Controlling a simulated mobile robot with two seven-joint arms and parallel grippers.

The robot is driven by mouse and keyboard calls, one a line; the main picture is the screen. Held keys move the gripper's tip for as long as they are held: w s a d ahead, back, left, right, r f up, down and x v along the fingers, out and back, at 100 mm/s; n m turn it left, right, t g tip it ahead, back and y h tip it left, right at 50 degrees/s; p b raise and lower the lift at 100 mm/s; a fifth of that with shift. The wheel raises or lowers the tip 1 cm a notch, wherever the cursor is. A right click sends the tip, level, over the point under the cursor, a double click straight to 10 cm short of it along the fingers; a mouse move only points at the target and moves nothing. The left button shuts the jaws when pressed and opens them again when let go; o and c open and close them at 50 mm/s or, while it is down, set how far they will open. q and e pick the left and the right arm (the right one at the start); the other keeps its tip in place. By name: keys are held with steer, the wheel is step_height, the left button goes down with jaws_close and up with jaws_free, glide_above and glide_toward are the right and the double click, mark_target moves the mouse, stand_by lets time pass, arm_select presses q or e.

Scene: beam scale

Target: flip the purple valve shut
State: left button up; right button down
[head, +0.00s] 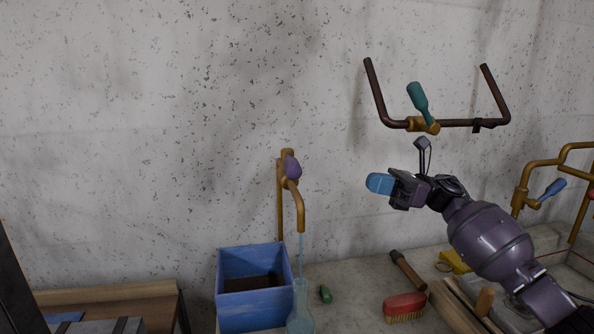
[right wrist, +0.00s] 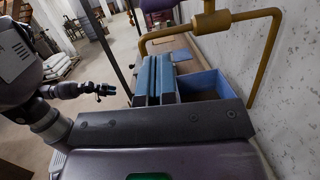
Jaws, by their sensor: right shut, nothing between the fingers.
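The purple valve handle (head: 291,168) sits on a brass tap (head: 300,208) on the wall, in the middle of the head view. It points up. A thin blue stream (head: 301,248) runs from the spout into a glass flask (head: 300,314). My right gripper (head: 380,183) is right of the tap and apart from it, its blue fingers together and empty. In the right wrist view its blue fingers (right wrist: 156,78) lie side by side, with brass pipe (right wrist: 215,21) beyond. My left gripper (right wrist: 104,89) shows small at the left there; its opening is unclear.
A blue box (head: 254,287) stands left of the flask. A red brush (head: 404,306), a green item (head: 325,294) and a hammer-like tool (head: 407,270) lie on the bench. A teal-handled valve (head: 419,101) on dark pipe is above my right gripper. Wall space between gripper and tap is clear.

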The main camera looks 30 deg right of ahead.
steer(key=shift+w+r+n, duration=0.1)
steer(key=shift+r+n, duration=0.2)
steer(key=p, duration=0.3)
glide_toward(291, 163)
steer(key=w+a, duration=0.3)
steer(key=a, duration=0.2)
steer(key=shift+w+f, duration=0.1)
steer(key=shift+f, duration=0.05)
stand_by(0.4)
